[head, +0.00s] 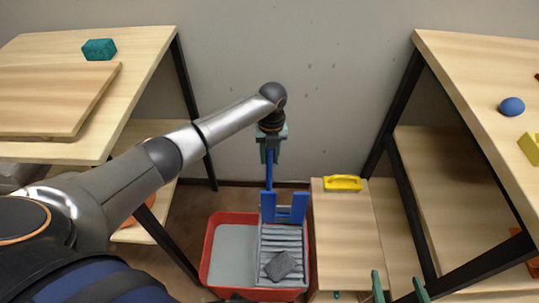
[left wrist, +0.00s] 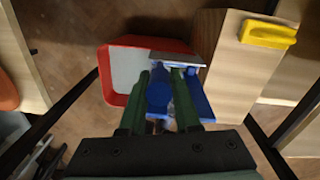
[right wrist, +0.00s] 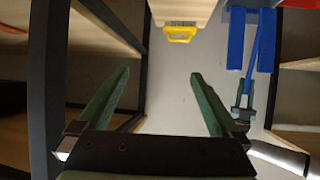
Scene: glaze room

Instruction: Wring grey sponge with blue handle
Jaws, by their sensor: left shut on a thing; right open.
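The grey sponge (head: 281,265) lies on the grey ribbed tray (head: 267,243) of a wringer set over the right side of a red bucket (head: 207,258). The blue handle (head: 269,175) stands upright behind the tray, beside blue wringer plates (head: 298,208). My left gripper (head: 269,150) is shut on the top of the blue handle, whose round end (left wrist: 159,97) shows between the fingers in the left wrist view. My right gripper (head: 398,287) is open and empty at the lower right; its spread fingers also show in the right wrist view (right wrist: 160,85). The sponge is hidden in both wrist views.
A low wooden stand (head: 343,235) beside the bucket bears a yellow handled tool (head: 342,183). Wooden tables stand left (head: 130,60) and right (head: 460,75). The grey wall is close behind.

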